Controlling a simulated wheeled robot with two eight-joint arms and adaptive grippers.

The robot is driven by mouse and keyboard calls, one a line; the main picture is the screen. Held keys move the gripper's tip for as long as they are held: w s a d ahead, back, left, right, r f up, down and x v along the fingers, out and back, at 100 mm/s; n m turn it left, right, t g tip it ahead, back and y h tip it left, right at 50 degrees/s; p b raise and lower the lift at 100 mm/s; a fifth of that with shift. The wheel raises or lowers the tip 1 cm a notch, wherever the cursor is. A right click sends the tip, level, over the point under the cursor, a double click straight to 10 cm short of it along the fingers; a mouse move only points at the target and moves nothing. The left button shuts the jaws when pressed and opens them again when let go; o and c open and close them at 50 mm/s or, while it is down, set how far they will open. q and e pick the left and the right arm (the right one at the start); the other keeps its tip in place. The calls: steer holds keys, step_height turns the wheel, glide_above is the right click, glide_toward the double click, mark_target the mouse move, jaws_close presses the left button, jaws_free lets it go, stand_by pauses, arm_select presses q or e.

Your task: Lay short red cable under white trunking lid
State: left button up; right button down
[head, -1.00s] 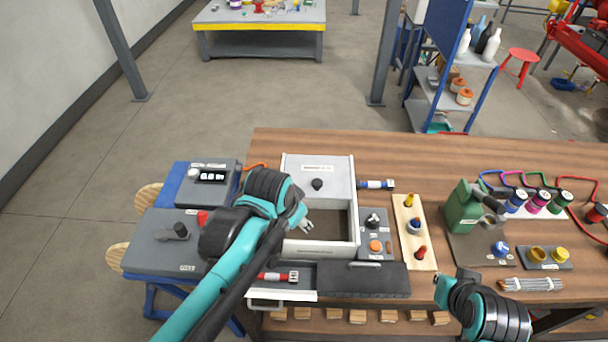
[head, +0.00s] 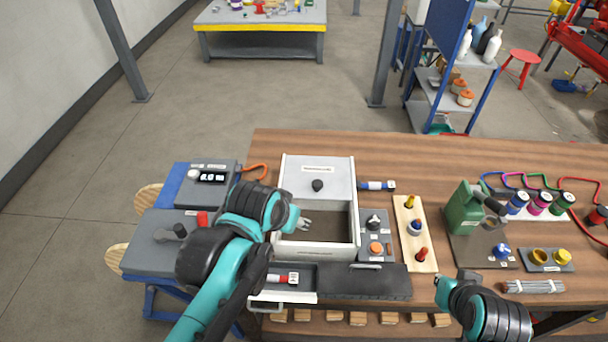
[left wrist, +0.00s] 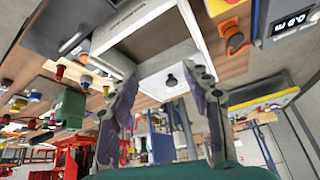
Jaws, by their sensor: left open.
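A white box, apparently the trunking (head: 352,232), stands on the bench with an open compartment in front. Its white lid (head: 335,170) with a black knob (head: 317,185) covers the back part; the knob also shows in the left wrist view (left wrist: 171,81). A short red piece with a white label (head: 289,279), apparently the red cable, lies in the open drawer in front of the box, partly behind my left arm. My left gripper (head: 304,223) is open and empty over the compartment; its spread fingers show in the left wrist view (left wrist: 160,82). My right gripper (head: 438,281) is at the bench front; its fingers are unclear.
An orange cable (head: 257,168) lies left of the lid and a blue cable piece (head: 377,185) right of it.

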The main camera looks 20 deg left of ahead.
arm_select(q)
steer(key=w+r+m+g, duration=0.2)
steer(key=w+r, duration=0.2)
steer(key=w, duration=0.6)
steer(key=shift+g, duration=0.4)
steer(key=shift+s, duration=0.15)
steer(key=s+f+n+t, duration=0.2)
steer(key=s+f, duration=0.5)
steer(key=s, duration=0.6)
steer(key=shift+n+t, duration=0.4)
steer(key=shift+t, duration=0.5)
